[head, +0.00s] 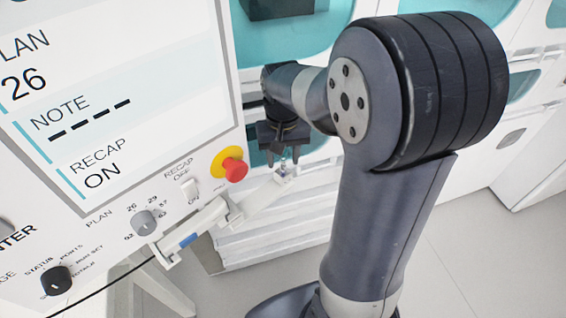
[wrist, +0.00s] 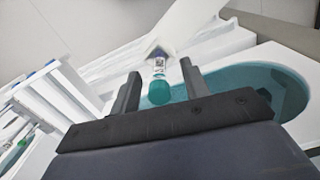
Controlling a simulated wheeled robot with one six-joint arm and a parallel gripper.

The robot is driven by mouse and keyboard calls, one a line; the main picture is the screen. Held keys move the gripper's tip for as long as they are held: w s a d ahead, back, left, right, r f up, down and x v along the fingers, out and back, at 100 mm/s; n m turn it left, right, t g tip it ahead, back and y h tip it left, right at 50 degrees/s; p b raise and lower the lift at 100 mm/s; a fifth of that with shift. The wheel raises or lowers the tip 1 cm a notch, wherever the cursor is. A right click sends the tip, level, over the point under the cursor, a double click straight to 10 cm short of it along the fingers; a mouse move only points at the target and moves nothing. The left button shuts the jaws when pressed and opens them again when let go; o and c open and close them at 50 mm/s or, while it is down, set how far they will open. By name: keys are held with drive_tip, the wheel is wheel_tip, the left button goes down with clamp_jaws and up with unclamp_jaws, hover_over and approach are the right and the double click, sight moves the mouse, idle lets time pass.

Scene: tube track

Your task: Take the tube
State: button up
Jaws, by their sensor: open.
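The tube (wrist: 158,69) shows in the wrist view as a small clear tube with a label and a teal cap. Its far end sits at a white holder (wrist: 158,47) on the end of a white track. My gripper (wrist: 158,88) is open, with one dark finger on each side of the tube's capped end. I cannot tell whether either finger touches it. In the head view my gripper (head: 283,160) points down over the holder end of the track, and the tube (head: 283,168) is small there and partly hidden between the fingers.
A large white panel (head: 110,110) with a screen, knobs and a red stop button (head: 233,169) stands at the left. The white track (head: 215,220) runs from the panel towards the holder. In the wrist view a white rack (wrist: 45,95) stands at the left.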

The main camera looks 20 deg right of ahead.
drive_tip(key=shift+s+f, duration=0.1)
drive_tip(key=shift+f, duration=0.35)
drive_tip(key=c, duration=0.8)
drive_tip(key=shift+c, duration=0.2)
